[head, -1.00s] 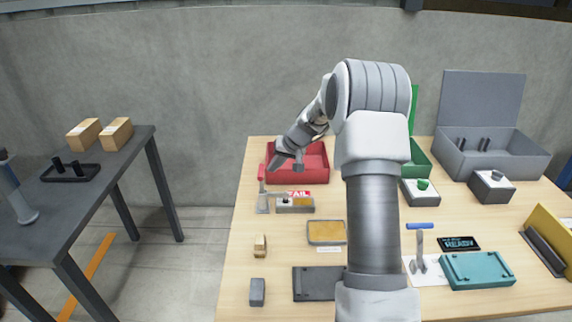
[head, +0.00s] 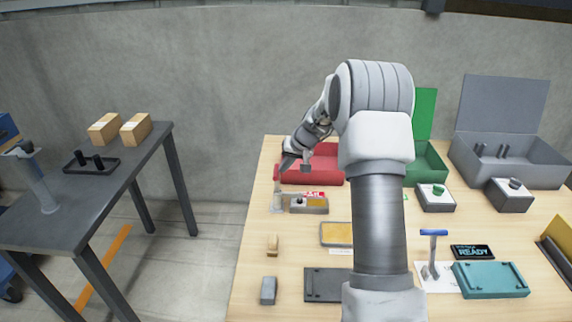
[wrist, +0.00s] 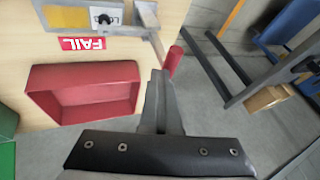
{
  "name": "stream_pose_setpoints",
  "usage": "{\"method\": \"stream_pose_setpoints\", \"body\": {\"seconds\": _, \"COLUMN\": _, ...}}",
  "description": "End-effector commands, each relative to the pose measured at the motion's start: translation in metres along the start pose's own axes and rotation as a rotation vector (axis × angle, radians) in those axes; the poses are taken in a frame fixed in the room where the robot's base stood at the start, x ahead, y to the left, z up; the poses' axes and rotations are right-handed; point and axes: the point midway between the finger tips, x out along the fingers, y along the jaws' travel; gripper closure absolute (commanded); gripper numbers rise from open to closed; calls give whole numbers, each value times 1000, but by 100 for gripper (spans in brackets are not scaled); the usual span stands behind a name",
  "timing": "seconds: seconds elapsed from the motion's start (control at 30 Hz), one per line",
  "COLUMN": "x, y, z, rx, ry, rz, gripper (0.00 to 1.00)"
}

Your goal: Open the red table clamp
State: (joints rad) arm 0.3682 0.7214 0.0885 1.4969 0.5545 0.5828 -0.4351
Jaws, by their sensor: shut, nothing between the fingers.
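The red table clamp (head: 277,199) stands at the back left of the wooden table, beside a small grey fixture. Its metal arm (wrist: 149,18) and red handle (wrist: 174,62) show in the wrist view. My gripper (wrist: 160,74) is shut and empty, its fingertips just left of the red handle in that view. I cannot tell whether they touch it. In the head view my gripper (head: 284,166) is above the clamp, close to its handle, which is small and partly hidden there.
A red bin (head: 325,176) is right behind the clamp, with a FAIL label (head: 314,194) before it. A blue-handled clamp (head: 433,256) stands farther right. A dark side table (head: 60,220) with boxes is left, across a floor gap. My arm hides the table's middle.

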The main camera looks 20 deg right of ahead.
Motion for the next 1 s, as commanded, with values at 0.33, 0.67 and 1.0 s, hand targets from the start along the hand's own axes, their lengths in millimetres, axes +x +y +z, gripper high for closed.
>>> {"method": "stream_pose_setpoints", "body": {"seconds": 0.33, "x": 0, "y": -11, "z": -1, "rx": -25, "ry": -11, "rz": 52, "gripper": 100}}
{"method": "stream_pose_setpoints", "body": {"seconds": 0.67, "x": 5, "y": -35, "z": -2, "rx": -90, "ry": -43, "rz": 207, "gripper": 100}}
{"method": "stream_pose_setpoints", "body": {"seconds": 1.0, "x": 25, "y": -59, "z": 0, "rx": -182, "ry": -83, "rz": 445, "gripper": 100}}
